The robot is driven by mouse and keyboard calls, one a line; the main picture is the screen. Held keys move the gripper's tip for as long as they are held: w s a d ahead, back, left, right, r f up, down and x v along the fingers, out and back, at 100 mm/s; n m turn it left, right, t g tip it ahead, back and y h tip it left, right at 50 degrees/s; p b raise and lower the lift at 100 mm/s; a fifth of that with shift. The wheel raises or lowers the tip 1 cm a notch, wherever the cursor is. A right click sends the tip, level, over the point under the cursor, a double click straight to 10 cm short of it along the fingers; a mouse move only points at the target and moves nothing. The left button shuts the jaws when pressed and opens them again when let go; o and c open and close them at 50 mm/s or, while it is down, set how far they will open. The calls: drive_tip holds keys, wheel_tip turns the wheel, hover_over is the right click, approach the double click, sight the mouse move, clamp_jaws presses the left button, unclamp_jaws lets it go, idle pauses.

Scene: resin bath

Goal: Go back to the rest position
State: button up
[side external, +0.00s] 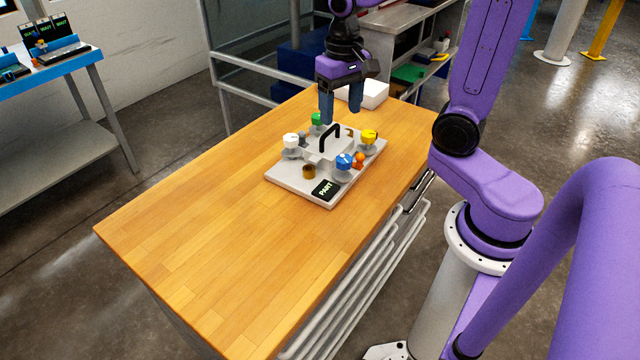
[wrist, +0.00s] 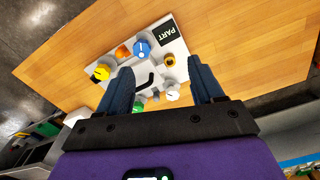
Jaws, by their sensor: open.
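My gripper (side external: 340,103) hangs above the back part of a grey plate (side external: 290,183) on the wooden table. It is open and its blue fingers are empty; they also show spread apart in the wrist view (wrist: 158,92). The plate carries a black arched handle (side external: 330,132) on a raised block, a white knob (side external: 291,140), a green knob (side external: 316,119), a yellow knob (side external: 369,136), a blue knob (side external: 344,160), an orange piece (side external: 359,159) and a brass ring (side external: 309,172). A black PART label (side external: 325,189) sits at its front corner.
The wooden table (side external: 220,240) is bare at its near left. A white box (side external: 374,94) stands at its back edge. A metal rail (side external: 262,68) and a grey shelf (side external: 405,18) stand behind. A blue bench (side external: 45,75) is far left.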

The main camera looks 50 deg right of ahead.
drive_tip(key=s+a+f+n, duration=0.1)
drive_tip(key=s+a+n, duration=0.3)
drive_tip(key=s+n, duration=0.4)
drive_tip(key=s+a+f+n, duration=0.1)
drive_tip(key=s+a+n, duration=0.3)
drive_tip(key=s+n, duration=0.3)
drive_tip(key=s, duration=0.3)
drive_tip(key=shift+s+a+n, duration=0.2)
drive_tip(key=shift+a+n, duration=0.1)
drive_tip(key=shift+n, duration=0.1)
